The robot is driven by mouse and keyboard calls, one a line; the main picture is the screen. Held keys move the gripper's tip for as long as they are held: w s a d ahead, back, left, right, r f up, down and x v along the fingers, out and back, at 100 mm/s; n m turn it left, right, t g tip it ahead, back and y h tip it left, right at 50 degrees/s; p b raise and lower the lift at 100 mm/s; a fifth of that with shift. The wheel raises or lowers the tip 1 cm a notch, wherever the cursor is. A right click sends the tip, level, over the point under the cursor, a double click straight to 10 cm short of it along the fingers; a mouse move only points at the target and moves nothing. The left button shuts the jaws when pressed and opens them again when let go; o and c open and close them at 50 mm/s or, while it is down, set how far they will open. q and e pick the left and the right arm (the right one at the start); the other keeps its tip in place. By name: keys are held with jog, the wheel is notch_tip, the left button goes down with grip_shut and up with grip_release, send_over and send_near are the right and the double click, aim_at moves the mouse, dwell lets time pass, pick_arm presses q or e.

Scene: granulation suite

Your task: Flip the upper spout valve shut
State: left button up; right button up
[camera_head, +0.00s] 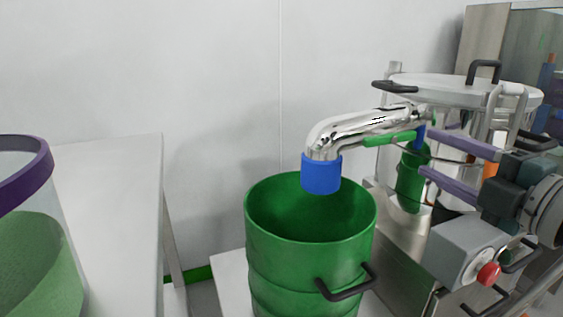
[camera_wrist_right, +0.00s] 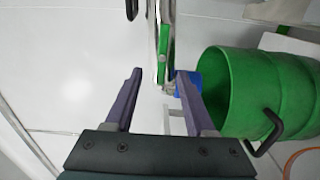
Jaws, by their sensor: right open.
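The upper spout (camera_head: 345,130) is a shiny bent metal pipe with a blue end collar (camera_head: 321,174) over a green drum. A green valve lever (camera_head: 388,139) lies along the pipe's underside, roughly parallel to it. My right gripper (camera_head: 425,151) is open and empty, its purple fingers pointing toward the lever's rear part. In the right wrist view, the lever (camera_wrist_right: 167,45) and pipe (camera_wrist_right: 152,45) show beyond and between the open fingers (camera_wrist_right: 160,88). I cannot tell whether a finger touches the lever. My left gripper is out of view.
The open green drum (camera_head: 305,245) with a black handle (camera_head: 345,286) stands below the spout. A lidded metal vessel (camera_head: 460,90) stands behind. A grey box with a red knob (camera_head: 488,274) is at lower right. A white table (camera_head: 115,210) and purple-rimmed container (camera_head: 35,240) are at left.

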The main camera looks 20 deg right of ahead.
aim_at(394, 140)
pick_arm(q)
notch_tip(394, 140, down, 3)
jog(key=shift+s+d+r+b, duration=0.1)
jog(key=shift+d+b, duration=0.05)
jog(key=shift+b, duration=0.85)
pick_arm(e)
jog(key=w, duration=1)
jog(key=shift+a+f, duration=0.2)
jog(key=shift+a, duration=0.15)
jog(key=shift+c, duration=0.2)
grip_shut()
